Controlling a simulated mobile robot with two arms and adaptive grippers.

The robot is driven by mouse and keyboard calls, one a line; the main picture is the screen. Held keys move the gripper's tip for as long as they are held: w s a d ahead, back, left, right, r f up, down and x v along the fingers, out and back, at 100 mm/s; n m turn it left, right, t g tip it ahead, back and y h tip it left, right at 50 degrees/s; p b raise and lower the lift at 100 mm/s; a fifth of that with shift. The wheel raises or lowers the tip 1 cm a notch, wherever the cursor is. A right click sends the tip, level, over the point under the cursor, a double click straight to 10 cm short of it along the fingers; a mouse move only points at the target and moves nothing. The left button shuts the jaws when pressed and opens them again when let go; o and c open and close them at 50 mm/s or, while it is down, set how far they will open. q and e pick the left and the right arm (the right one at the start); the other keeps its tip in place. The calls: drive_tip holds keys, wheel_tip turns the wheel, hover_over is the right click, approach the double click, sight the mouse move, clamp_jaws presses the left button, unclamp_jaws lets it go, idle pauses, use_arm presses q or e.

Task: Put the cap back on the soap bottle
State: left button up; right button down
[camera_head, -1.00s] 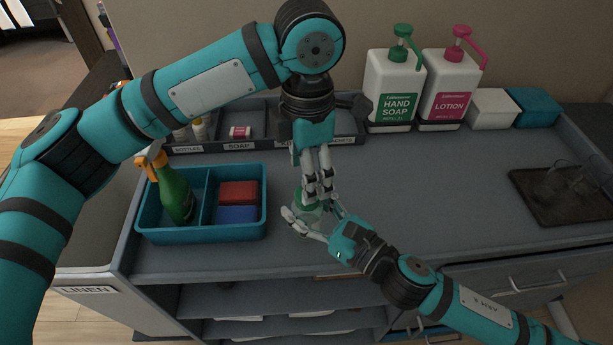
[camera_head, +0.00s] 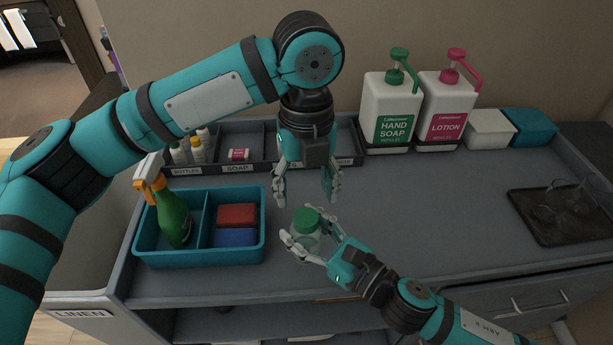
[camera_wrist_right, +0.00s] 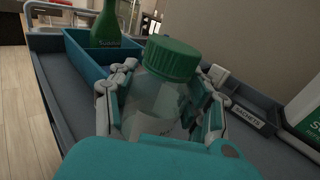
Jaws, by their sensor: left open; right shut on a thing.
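The soap bottle (camera_wrist_right: 158,98) is clear with a pale label, upright between the fingers of my right gripper (camera_head: 305,248), which is shut on it. The green cap (camera_head: 306,220) sits on top of the bottle's neck; in the right wrist view the cap (camera_wrist_right: 172,58) looks level. How tightly it is seated cannot be told. My left gripper (camera_head: 307,192) is open and empty, pointing down above and behind the cap, apart from it.
A blue caddy (camera_head: 200,262) with a green spray bottle (camera_head: 173,217), a red block (camera_head: 236,215) and a blue block stands left. Pump bottles of hand soap (camera_head: 390,110) and lotion (camera_head: 446,110) stand at the back. A dark tray (camera_head: 560,228) with glasses is right. The middle counter is clear.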

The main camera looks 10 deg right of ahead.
sight(306, 216)
use_arm(q)
drive_tip(key=n, duration=0.4)
drive_tip(key=shift+r+n, duration=0.2)
drive_tip(key=shift+n, duration=0.2)
drive_tip(key=n, duration=0.6)
drive_tip(key=shift+r, duration=0.3)
drive_tip(key=n, duration=0.4)
drive_tip(key=shift+r+n, duration=0.15)
drive_tip(key=shift+n, duration=0.15)
drive_tip(key=n, duration=0.4)
drive_tip(key=shift+r+n, duration=0.2)
drive_tip(key=shift+n, duration=0.2)
drive_tip(key=shift+f, duration=4)
